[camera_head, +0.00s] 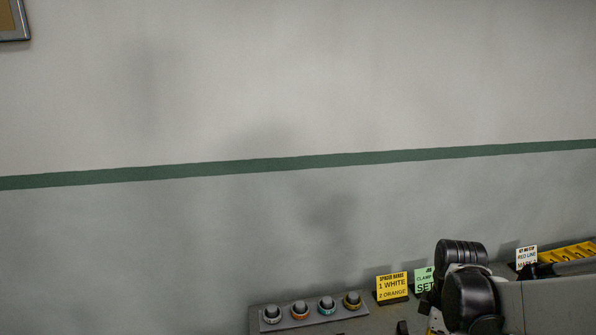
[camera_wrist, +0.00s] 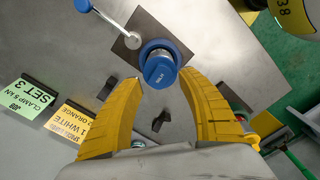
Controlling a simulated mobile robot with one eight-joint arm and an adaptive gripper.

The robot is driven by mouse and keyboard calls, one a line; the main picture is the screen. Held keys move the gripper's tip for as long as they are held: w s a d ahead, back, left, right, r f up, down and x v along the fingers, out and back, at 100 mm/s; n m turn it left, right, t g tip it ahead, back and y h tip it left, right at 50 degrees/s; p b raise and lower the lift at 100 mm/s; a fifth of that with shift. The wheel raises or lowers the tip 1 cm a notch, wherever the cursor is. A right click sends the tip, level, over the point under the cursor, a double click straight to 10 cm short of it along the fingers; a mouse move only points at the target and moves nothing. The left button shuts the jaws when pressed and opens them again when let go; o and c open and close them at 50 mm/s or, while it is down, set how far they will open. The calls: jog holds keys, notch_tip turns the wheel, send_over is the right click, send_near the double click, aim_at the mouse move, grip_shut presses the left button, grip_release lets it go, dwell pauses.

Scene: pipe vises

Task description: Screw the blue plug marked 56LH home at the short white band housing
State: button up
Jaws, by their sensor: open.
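In the wrist view, a blue round plug (camera_wrist: 160,68) with small dark lettering, too small to read surely, stands on a dark square plate (camera_wrist: 126,45). A silver lever (camera_wrist: 112,24) with a blue ball end reaches away from beside it to the upper left. My gripper (camera_wrist: 159,80) is open, its two yellow fingers spread either side of the plug's near side, with gaps and no visible contact. What lies under the plug is mostly hidden, and I cannot make out a white band. The head view shows neither the plug nor my fingers clearly.
A yellow card (camera_head: 392,287) reads 1 WHITE, 2 ORANGE; a green card (camera_head: 424,281) reads CLAMP, SET. Several coloured-ring knobs (camera_head: 300,311) sit in a strip on the bench. A yellow cylindrical object (camera_wrist: 292,16) is at the wrist view's upper right.

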jog(key=m, duration=0.5)
jog(key=shift+m, duration=0.3)
jog(key=m, duration=0.3)
jog(key=shift+m, duration=0.3)
jog(key=m, duration=0.8)
jog(key=shift+m, duration=0.4)
jog(key=m, duration=0.3)
jog(key=shift+m, duration=0.3)
jog(key=m, duration=0.4)
jog(key=shift+m, duration=0.4)
jog(key=m, duration=0.8)
jog(key=shift+m, duration=0.3)
